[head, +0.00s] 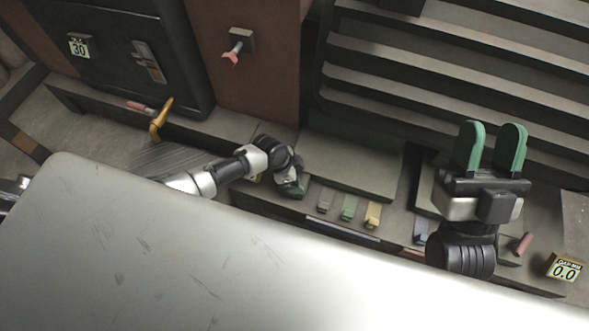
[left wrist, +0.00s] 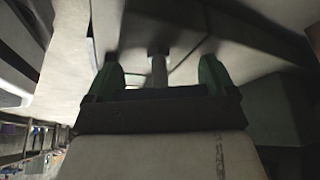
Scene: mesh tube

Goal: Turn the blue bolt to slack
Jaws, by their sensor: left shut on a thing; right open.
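My left gripper (head: 290,187) is at the low ledge in the head view, just left of a row of small bolts or levers. The colour of that piece is too dim to tell as blue. A bluish-grey lever (head: 421,230) shows partly beside my right arm; I cannot tell whether it is the blue bolt. My right gripper (head: 491,138) is open and empty, raised with its fingers pointing up.
A grey lever (head: 325,199), a green lever (head: 348,207) and a yellow lever (head: 372,214) sit in a row on the ledge. A gauge (head: 565,269) reads 0.0 at right. A plate (head: 78,46) reads 30. A yellow handle (head: 160,119) juts out at left.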

